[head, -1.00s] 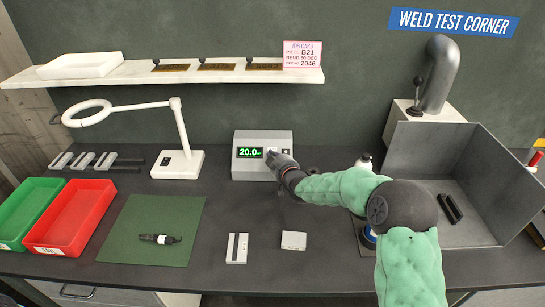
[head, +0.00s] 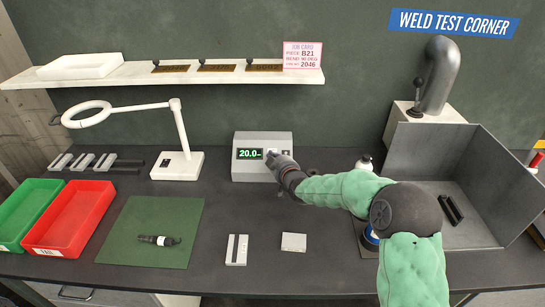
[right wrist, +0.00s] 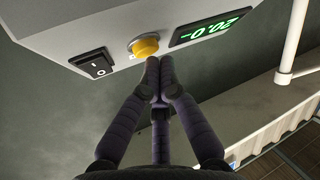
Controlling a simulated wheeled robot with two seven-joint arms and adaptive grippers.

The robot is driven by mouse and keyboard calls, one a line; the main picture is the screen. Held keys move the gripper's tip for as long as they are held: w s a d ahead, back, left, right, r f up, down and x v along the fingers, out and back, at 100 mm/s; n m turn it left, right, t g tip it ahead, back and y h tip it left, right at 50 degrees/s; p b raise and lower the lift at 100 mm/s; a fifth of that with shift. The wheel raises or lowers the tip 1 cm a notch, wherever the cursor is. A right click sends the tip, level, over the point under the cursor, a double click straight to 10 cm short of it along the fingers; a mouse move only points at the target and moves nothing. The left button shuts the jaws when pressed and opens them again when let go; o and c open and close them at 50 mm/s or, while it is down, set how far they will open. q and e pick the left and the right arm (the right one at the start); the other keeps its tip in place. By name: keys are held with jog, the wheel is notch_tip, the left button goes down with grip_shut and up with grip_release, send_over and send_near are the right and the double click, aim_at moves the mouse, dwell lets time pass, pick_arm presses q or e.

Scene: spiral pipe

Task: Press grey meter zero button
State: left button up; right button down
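The grey meter (head: 250,168) stands at the back of the bench with a green display (head: 250,153) that reads 20.0. In the right wrist view its front shows a round yellow button (right wrist: 145,46) between the display (right wrist: 212,27) and a black rocker switch (right wrist: 93,64). My right gripper (head: 273,155) is at the meter's front. Its fingertips (right wrist: 160,65) are together with nothing between them, at the edge of the yellow button; I cannot tell if they touch it. My left gripper is not in view.
A white ring lamp (head: 178,163) stands left of the meter. Red (head: 47,248) and green (head: 8,243) trays and a green mat (head: 125,215) with a dark tool lie at left. A grey screen box (head: 430,150) is at right.

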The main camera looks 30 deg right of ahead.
jog(key=s+a+r+p, duration=0.2)
jog(key=s+r, duration=0.1)
jog(key=r, duration=0.2)
jog(key=shift+p, duration=0.35)
jog(key=shift+d, duration=0.1)
dwell(0.7)
